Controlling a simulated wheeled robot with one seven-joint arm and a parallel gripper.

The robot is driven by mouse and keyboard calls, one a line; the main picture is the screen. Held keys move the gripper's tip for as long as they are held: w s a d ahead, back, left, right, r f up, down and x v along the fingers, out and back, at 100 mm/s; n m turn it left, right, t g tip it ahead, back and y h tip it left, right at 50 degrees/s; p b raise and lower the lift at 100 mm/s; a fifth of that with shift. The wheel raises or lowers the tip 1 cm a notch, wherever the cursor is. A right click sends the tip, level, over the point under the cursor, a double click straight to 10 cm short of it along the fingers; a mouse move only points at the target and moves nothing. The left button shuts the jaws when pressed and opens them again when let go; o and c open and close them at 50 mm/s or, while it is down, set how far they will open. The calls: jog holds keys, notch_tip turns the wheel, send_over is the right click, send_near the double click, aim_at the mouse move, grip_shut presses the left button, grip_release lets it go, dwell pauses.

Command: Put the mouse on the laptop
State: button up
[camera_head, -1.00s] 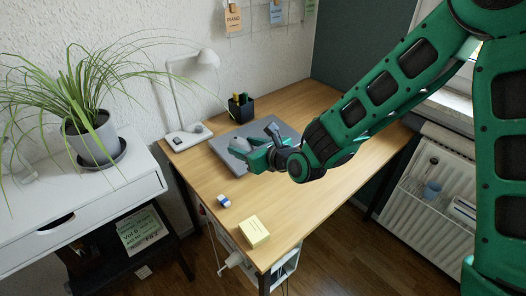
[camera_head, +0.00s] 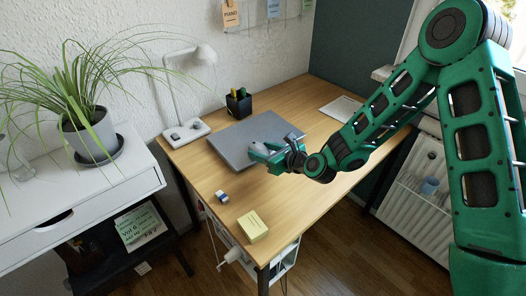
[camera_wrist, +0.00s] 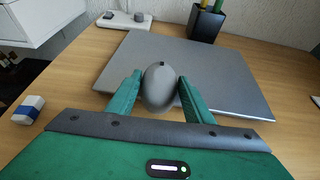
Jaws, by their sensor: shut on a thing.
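The mouse (camera_wrist: 160,88) is grey and rounded, held between the two green fingers of my gripper (camera_wrist: 156,92) in the wrist view. In the head view the mouse (camera_head: 263,147) shows at the tip of my gripper (camera_head: 266,153). The laptop (camera_head: 232,143) is a closed grey slab lying on the desk. The mouse and fingertips overlap the near part of the laptop (camera_wrist: 205,65) in the wrist view. I cannot tell whether the mouse touches the laptop lid.
A white lamp (camera_head: 187,132) and a black pen cup (camera_head: 239,103) stand behind the laptop on the desk (camera_head: 300,195). A blue-and-white eraser (camera_head: 222,197) and yellow sticky notes (camera_head: 252,226) lie nearer the front. The laptop lid is otherwise bare.

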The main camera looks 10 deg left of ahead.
jog(key=shift+f, duration=0.1)
jog(key=o, duration=1)
jog(key=shift+o, duration=0.2)
jog(key=v, duration=1.2)
